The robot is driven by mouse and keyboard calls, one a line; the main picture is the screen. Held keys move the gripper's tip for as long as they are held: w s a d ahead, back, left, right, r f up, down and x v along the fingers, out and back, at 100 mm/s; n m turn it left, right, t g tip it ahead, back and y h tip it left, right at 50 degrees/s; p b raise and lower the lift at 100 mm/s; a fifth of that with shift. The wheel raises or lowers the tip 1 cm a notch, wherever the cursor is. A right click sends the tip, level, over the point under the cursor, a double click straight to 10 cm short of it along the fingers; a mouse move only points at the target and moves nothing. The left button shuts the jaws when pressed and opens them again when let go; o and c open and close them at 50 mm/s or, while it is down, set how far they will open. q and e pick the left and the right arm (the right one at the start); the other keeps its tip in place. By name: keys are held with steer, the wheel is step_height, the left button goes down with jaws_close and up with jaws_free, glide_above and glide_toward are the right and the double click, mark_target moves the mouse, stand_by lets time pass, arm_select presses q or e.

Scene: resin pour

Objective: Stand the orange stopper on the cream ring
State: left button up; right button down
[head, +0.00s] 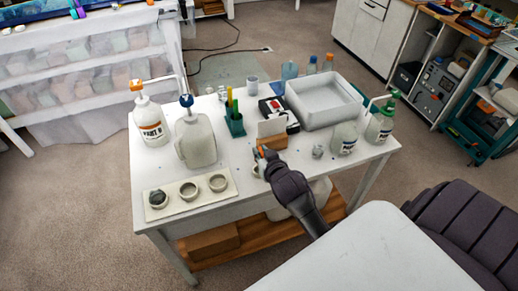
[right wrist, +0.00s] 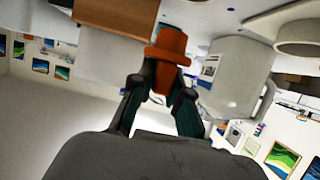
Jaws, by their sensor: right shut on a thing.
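The orange stopper (right wrist: 168,45) is between the fingertips of my right gripper (right wrist: 160,85) in the right wrist view, held by its narrower part. In the head view my right gripper (head: 263,153) is over the front part of the white table (head: 225,208), beside the wooden card holder (head: 275,142). A small pale round piece (head: 256,170) shows just left of the gripper, partly hidden by it. It may be the cream ring, but I cannot tell for sure. My left gripper is not in view.
A pale board (head: 162,212) with several cups lies front left. Behind it stand a jug (head: 195,140) and a pump bottle (head: 150,120). A grey-white tray (head: 322,100) is at the back right, with pump bottles (head: 380,120) at the right edge.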

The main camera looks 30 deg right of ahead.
steer(key=shift+w+a+f, duration=0.1)
steer(key=shift+a+f, duration=0.15)
steer(key=shift+a, duration=0.05)
steer(key=shift+a+f, duration=0.1)
steer(key=shift+f, duration=0.1)
steer(key=shift+d+f+b, duration=0.2)
steer(key=shift+f+b, duration=0.4)
steer(key=shift+b, duration=0.1)
steer(key=shift+f+b, duration=0.5)
steer(key=shift+b, duration=0.1)
steer(key=shift+a+r+p, duration=0.1)
steer(key=shift+r+p, duration=0.15)
steer(key=shift+p, duration=0.2)
steer(key=shift+f, duration=0.1)
steer(key=shift+r+p, duration=0.25)
steer(key=shift+p, duration=0.2)
